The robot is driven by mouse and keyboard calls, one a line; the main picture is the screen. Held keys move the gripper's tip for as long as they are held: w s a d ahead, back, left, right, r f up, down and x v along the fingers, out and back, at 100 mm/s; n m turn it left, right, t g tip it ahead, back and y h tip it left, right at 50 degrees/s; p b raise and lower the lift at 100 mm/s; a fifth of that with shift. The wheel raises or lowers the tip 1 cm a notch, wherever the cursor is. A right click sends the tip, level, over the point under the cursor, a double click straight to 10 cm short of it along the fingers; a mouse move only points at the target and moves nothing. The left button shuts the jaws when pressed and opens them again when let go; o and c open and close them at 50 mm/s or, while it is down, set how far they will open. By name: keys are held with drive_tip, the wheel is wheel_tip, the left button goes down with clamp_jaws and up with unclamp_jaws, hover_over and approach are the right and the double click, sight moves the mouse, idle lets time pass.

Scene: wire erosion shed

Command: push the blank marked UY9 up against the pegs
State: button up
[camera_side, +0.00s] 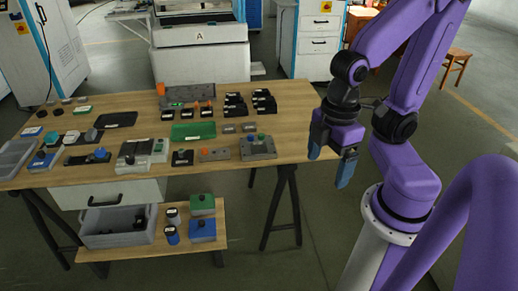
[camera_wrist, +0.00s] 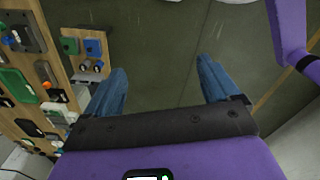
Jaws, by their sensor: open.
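My gripper (camera_side: 333,160) is open and empty, hanging past the right edge of the table. In the wrist view its two blue fingers (camera_wrist: 160,88) are spread with only floor between them. Several small dark blocks with white labels (camera_side: 236,104) stand at the back right of the table, and more (camera_side: 264,101) stand beside them. The labels are too small to read, so I cannot tell which is UY9. A grey plate (camera_side: 187,90) at the back middle has orange upright pieces near it; I cannot tell if these are the pegs.
The wooden table (camera_side: 290,118) has bare room at its right end. A grey plate with blue and green knobs (camera_side: 258,147), a green tray (camera_side: 194,131) and a white-grey device (camera_side: 143,153) stand nearer the front. A lower shelf holds a grey bin (camera_side: 118,226).

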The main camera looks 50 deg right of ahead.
sight(259, 151)
drive_tip(key=shift+w+f, duration=0.15)
drive_tip(key=c, duration=0.5)
drive_tip(key=shift+w+d+f+h, duration=0.2)
drive_tip(key=shift+w+f+h, duration=0.2)
drive_tip(key=shift+w+h, duration=0.15)
drive_tip(key=shift+w+d+f+h, duration=0.15)
drive_tip(key=shift+w+f+h, duration=0.25)
drive_tip(key=shift+h, duration=0.15)
clamp_jaws()
drive_tip(key=w+d+f+n+t+h, duration=0.2)
drive_tip(key=w+d+f+h, duration=0.1)
drive_tip(key=w+f+h, duration=0.4)
drive_tip(key=w+d+f+n+t+h, duration=0.2)
drive_tip(key=w+f+h, duration=0.25)
drive_tip(key=w, duration=0.45)
drive_tip(key=w+d+f+n+t, duration=0.2)
drive_tip(key=d+f+n+t, duration=0.1)
drive_tip(key=f+n+t, duration=0.85)
drive_tip(key=w+d+g, duration=0.1)
drive_tip(key=w+d, duration=0.2)
drive_tip(key=w+d+f+g, duration=0.1)
drive_tip(key=w+d, duration=0.2)
drive_tip(key=w+d+f+m+g, duration=0.1)
drive_tip(key=w+d, duration=0.3)
drive_tip(key=shift+w+y, duration=0.1)
drive_tip(key=shift+y, duration=0.15)
